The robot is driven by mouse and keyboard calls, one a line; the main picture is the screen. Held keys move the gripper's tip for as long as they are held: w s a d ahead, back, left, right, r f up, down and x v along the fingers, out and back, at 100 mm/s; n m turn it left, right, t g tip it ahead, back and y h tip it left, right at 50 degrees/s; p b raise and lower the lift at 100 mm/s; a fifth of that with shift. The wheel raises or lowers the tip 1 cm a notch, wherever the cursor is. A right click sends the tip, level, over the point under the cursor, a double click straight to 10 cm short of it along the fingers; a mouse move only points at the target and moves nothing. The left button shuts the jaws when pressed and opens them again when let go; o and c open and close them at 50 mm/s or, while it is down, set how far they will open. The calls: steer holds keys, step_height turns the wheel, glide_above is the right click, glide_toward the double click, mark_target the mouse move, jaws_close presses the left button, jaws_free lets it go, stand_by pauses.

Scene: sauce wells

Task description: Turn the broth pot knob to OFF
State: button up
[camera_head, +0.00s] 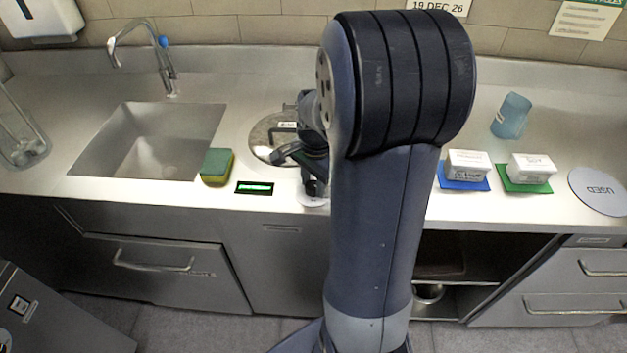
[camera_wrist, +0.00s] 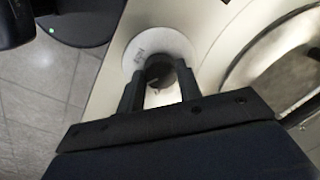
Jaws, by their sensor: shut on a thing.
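The broth pot knob (camera_wrist: 158,70) is a small dark round knob on a pale round dial plate (camera_wrist: 150,44) in the wrist view. My gripper (camera_wrist: 161,76) has one finger on each side of the knob and is shut on it. Small dark lettering shows on the plate above the knob, too blurred to read. In the head view my gripper (camera_head: 314,186) is low over the counter's front edge, and the plate's pale rim (camera_head: 313,203) shows under it. My arm and gripper hide the knob there. The knob's pointer setting cannot be made out.
A round metal pot lid (camera_head: 262,147) lies behind my gripper, partly hidden. A green and yellow sponge (camera_head: 217,167) and a small green-lit display (camera_head: 255,188) are to the left, beyond them a sink (camera_head: 150,140). White tubs on blue (camera_head: 464,185) and green mats (camera_head: 524,187) stand right.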

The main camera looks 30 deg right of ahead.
steer(key=shift+n, duration=0.3)
steer(key=n, duration=1.1)
steer(key=shift+w+n+p, duration=0.1)
steer(key=shift+n+p, duration=0.2)
steer(key=shift+p, duration=0.1)
steer(key=n, duration=0.6)
steer(key=shift+g, duration=0.4)
steer(key=n, duration=0.5)
steer(key=shift+w, duration=0.1)
steer(key=shift+n, duration=0.5)
steer(key=o, duration=1)
steer(key=shift+c, duration=0.2)
